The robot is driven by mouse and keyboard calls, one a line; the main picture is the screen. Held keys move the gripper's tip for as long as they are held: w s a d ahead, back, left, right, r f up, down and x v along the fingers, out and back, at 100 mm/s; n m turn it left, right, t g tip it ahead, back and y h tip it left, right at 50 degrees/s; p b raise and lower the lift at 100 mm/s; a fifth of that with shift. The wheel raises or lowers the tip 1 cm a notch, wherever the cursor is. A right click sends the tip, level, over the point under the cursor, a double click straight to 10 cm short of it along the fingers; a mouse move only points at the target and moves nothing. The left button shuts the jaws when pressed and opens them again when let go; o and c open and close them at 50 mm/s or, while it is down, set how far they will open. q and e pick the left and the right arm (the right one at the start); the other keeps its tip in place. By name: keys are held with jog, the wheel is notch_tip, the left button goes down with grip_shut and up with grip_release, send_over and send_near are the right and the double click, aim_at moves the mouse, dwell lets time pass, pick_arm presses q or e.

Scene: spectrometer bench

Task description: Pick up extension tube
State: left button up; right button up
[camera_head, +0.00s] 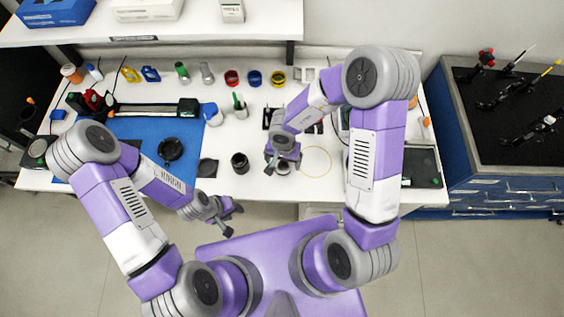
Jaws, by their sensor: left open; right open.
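A short black cylinder (240,163), open at the top, stands on the white bench near its front edge; it may be the extension tube, but I cannot tell for sure. My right gripper (283,167) is open, to the right of that cylinder, pointing down over the bench. A small round grey thing shows partly between or below its fingers, too hidden to name. My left gripper (232,217) is open and empty, in front of the bench edge, below and left of the cylinder.
A blue mat (150,135) holds a black round part (170,150). A dark square pad (207,167) lies left of the cylinder. Red (232,77), blue (254,78) and yellow (278,78) ringed parts stand at the back. A yellow ring outline (316,161) lies right of my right gripper.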

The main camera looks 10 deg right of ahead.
aim_at(283, 166)
notch_tip(283, 166, down, 5)
jog(key=shift+w+f+b, duration=0.1)
jog(key=shift+b, duration=1)
jog(key=shift+f, duration=0.2)
jog(key=c, duration=1.1)
